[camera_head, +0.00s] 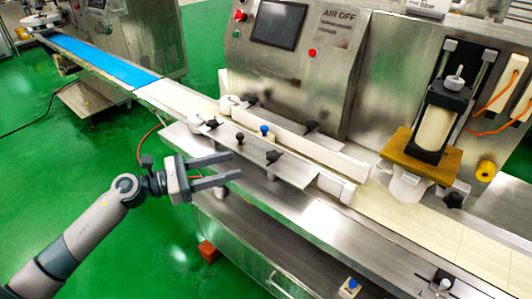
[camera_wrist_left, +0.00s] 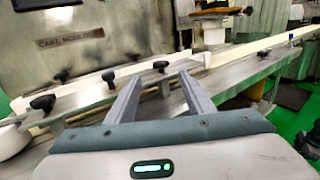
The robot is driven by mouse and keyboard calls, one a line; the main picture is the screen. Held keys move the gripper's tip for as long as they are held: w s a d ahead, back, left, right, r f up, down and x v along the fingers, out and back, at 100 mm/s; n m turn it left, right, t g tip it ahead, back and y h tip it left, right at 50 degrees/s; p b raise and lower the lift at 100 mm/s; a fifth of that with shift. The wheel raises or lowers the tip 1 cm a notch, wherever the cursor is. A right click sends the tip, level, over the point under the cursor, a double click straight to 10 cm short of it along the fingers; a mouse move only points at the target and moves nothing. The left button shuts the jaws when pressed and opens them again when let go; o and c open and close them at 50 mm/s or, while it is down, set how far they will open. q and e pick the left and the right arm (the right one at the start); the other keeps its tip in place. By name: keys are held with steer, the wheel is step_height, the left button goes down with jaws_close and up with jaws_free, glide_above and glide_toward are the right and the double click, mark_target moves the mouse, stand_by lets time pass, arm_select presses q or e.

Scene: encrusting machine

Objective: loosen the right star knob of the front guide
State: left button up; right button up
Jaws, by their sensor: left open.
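The front guide (camera_head: 240,150) is a long metal plate along the near side of the conveyor. Its right star knob (camera_head: 273,156) is black and stands near the plate's right end. A similar black knob (camera_head: 212,123) is at the plate's left end. My left gripper (camera_head: 237,166) is open and empty, left of and slightly nearer than the right knob, its fingers pointing right. The fingers do not touch the knob.
Behind the front guide, a white rail (camera_head: 300,135) and another black knob (camera_head: 311,126) line the belt. A blue-topped knob (camera_head: 264,129) stands close by. The mould unit (camera_head: 408,145) is at right. Green floor (camera_head: 80,180) lies open at left.

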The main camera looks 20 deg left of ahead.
mark_target(261, 164)
arm_select(q)
steer(key=p+x, duration=0.3)
steer(key=x, duration=0.6)
steer(key=shift+w+d+r, duration=0.1)
steer(key=shift+w+d, duration=0.15)
steer(key=shift+d, duration=0.05)
steer(key=shift+w+d, duration=0.5)
steer(key=shift+d, duration=0.05)
arm_select(e)
steer(key=shift+w+a+r+t+y, duration=0.15)
steer(key=shift+w+a+t, duration=0.4)
steer(key=shift+w+a, duration=0.15)
steer(key=shift+w+a+r+t+y, duration=0.1)
steer(key=shift+w+a+t+y, duration=0.05)
steer(key=shift+w+a+t, duration=0.45)
arm_select(q)
steer(key=c, duration=1)
arm_select(e)
steer(key=shift+r, duration=0.1)
